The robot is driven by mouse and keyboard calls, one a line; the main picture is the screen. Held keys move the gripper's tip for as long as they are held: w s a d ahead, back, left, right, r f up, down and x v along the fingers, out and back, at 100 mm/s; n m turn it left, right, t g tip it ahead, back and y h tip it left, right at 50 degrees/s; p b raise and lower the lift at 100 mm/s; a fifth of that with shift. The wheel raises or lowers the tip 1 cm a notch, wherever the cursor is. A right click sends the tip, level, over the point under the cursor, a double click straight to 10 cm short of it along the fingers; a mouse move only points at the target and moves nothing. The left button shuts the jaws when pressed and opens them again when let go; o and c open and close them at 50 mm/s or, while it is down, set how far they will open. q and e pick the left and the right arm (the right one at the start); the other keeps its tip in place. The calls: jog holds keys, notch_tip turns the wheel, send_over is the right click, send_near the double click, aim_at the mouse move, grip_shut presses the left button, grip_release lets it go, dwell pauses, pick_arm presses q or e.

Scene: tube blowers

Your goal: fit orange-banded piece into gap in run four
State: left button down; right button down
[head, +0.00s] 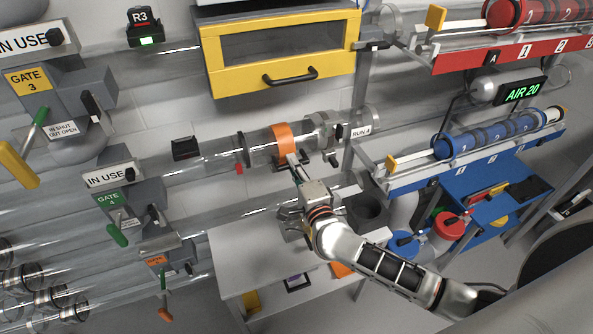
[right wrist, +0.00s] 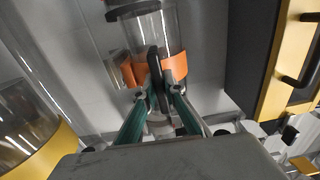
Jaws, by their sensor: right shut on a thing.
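The orange-banded piece (head: 283,138) is a clear tube section with an orange band round it. In the head view it appears roughly in line with the run four tube (head: 212,157), between a dark ring on the left and the metal fittings by the RUN 4 label (head: 361,131). I cannot tell whether it is fully seated. My right gripper (head: 293,162) reaches up from below and is shut on the piece at its band. In the right wrist view the teal fingers (right wrist: 158,88) close at the orange band (right wrist: 183,70). My left gripper is out of view.
A yellow-framed cabinet (head: 233,86) hangs just above. Gate 4 (head: 112,200) with its green handle is at the left. The blue rack (head: 400,181) stands to the right.

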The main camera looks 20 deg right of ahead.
jog(key=w, duration=0.4)
jog(key=shift+w+a, duration=0.1)
jog(key=shift+w, duration=0.2)
jog(key=shift+f+b, duration=0.45)
jog(key=shift+b, duration=0.1)
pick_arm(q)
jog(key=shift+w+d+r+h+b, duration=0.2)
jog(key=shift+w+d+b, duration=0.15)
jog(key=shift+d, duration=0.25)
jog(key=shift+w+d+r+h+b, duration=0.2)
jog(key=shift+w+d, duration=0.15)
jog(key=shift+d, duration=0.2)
pick_arm(e)
jog(key=shift+s+f, duration=0.1)
jog(key=shift+f, duration=0.6)
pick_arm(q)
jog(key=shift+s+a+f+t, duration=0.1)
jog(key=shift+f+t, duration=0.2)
pick_arm(e)
jog(key=shift+f, duration=0.35)
jog(key=c, duration=2)
grip_release()
jog(key=shift+c, duration=0.2)
